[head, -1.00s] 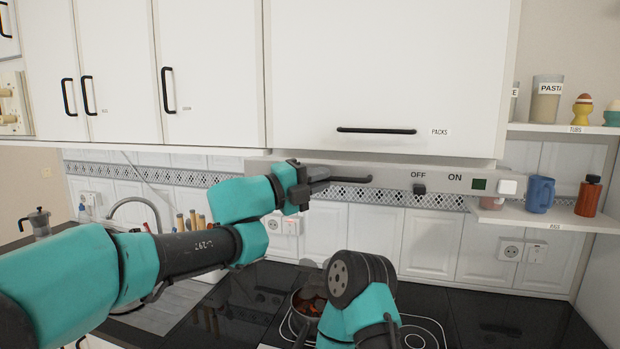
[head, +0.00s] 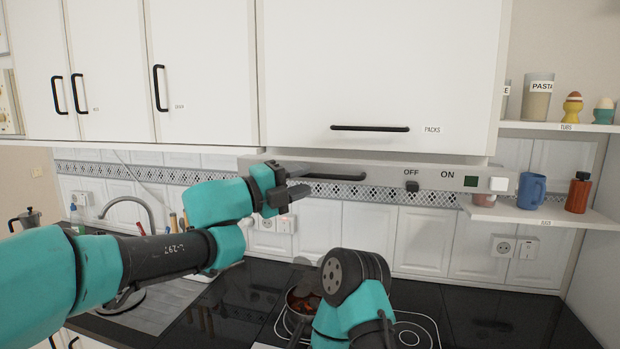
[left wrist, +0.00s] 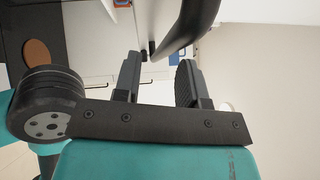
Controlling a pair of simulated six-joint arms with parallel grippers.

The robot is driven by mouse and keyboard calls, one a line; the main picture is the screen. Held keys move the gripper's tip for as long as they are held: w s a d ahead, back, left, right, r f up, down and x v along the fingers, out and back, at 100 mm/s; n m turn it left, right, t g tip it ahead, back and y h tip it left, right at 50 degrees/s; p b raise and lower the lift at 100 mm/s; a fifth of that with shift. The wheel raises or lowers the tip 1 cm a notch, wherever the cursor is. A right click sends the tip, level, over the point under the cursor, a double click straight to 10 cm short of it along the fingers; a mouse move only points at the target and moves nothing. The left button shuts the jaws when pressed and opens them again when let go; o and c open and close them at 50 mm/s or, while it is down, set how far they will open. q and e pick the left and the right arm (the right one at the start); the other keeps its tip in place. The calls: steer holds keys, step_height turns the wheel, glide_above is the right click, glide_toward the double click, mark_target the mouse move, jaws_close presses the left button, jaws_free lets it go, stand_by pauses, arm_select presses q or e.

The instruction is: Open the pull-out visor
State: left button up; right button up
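The visor appears flush under the cabinet. My right gripper is not visible; only my right arm's links show low in the middle.
The cabinet (head: 375,70) with its own black handle (head: 370,128) hangs just above. Below are a pan (head: 303,303) on the hob (head: 415,325) and a sink tap (head: 130,205). A shelf (head: 545,213) with a blue mug (head: 532,191) and red bottle (head: 578,192) is at the right.

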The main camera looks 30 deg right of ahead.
arm_select(q)
steer(key=a+f, duration=0.2)
steer(key=a, duration=1.2)
steer(key=shift+a, duration=0.15)
